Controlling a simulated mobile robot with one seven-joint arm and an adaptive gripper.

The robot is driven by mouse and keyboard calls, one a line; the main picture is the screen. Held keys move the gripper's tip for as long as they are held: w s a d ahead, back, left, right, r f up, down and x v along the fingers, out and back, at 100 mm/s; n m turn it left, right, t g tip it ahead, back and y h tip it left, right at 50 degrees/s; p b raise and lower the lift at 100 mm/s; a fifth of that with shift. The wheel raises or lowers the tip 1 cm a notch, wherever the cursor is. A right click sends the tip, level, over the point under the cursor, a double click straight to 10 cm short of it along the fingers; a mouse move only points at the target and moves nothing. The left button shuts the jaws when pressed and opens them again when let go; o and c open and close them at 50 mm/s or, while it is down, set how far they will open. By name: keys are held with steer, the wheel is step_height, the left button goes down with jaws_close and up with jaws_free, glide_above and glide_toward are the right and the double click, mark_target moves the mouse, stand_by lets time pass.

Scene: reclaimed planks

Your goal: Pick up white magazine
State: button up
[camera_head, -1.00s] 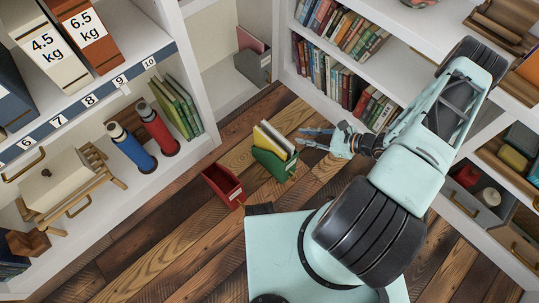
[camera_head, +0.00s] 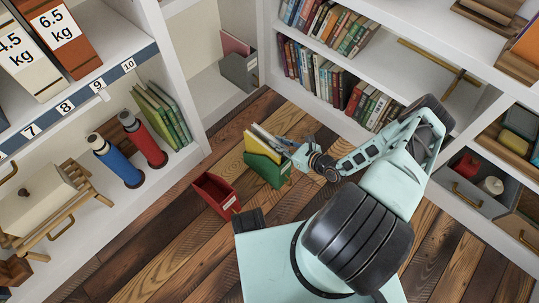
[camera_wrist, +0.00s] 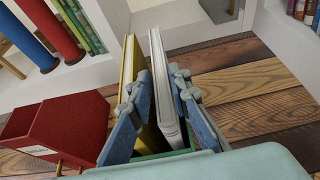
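The white magazine (camera_wrist: 166,90) stands upright in a green magazine holder (camera_head: 270,170), to the right of a yellow magazine (camera_wrist: 133,70) in the wrist view. In the head view the white magazine (camera_head: 268,138) is partly hidden by the yellow one and my fingers. My gripper (camera_wrist: 161,88) is open, with one blue finger on each side of the white magazine. The left finger overlaps the yellow magazine in this view; I cannot tell whether either finger touches the white one. In the head view my gripper (camera_head: 291,144) reaches over the holder.
A red holder (camera_head: 216,193) stands on the plank floor just left of the green one. A grey holder (camera_head: 239,70) sits in the corner shelf behind. Bookshelves with books (camera_head: 325,75) rise behind and right. Open floor lies in front of the holders.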

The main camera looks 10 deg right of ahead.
mark_target(269, 138)
steer(key=b+x, duration=0.2)
steer(key=x, duration=0.3)
steer(key=shift+f, duration=0.1)
steer(key=shift+w, duration=0.15)
jaws_close()
